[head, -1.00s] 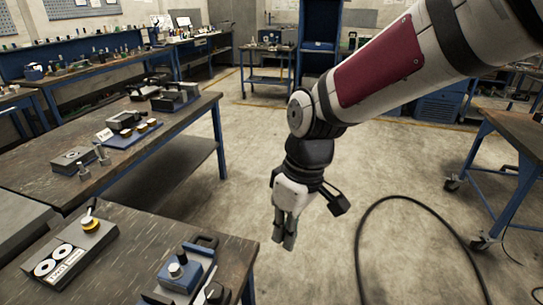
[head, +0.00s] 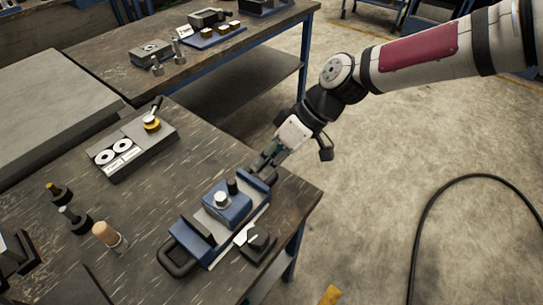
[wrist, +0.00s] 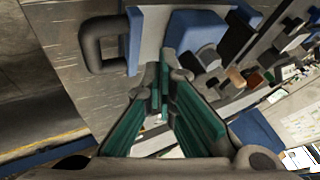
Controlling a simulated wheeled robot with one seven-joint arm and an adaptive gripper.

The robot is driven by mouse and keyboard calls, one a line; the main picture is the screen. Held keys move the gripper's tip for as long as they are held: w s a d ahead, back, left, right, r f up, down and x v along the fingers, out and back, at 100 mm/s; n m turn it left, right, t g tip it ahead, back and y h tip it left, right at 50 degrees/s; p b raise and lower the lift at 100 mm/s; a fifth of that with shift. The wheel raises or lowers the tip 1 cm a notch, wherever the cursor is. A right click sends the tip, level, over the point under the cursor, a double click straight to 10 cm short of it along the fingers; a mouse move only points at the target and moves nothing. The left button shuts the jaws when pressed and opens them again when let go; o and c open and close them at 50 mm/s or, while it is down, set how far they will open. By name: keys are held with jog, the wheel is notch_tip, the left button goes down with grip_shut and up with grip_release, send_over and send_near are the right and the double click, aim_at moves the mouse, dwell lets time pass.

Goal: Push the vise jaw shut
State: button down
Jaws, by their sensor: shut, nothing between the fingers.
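The vise (head: 213,222) lies on the near workbench, close to its right edge. It has a blue block (head: 226,203) with a silver knob and a dark knob on top. Across a short gap of pale rail stands a second blue jaw (head: 193,238) with a dark plate. A black loop handle (head: 176,262) sticks out at the near end. My gripper (head: 261,164) is shut and empty at the far end of the vise, beside the blue block. Whether it touches cannot be told. In the wrist view the closed fingers (wrist: 160,92) point at the vise's loop (wrist: 97,45) and blue block (wrist: 195,30).
A dial box (head: 132,148), dark pegs (head: 72,215) and a wooden-handled tool (head: 108,236) stand to the left. A second bench (head: 110,65) is behind. A black cable lies on the floor.

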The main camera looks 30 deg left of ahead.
aim_at(235, 196)
jog(key=x, duration=0.5)
jog(key=shift+s+a+f, duration=0.1)
jog(key=shift+s+f, duration=0.05)
jog(key=shift+f, duration=0.15)
jog(key=shift+s+a+p, duration=0.15)
jog(key=shift+s+p, duration=0.3)
jog(key=shift+s, duration=1.8)
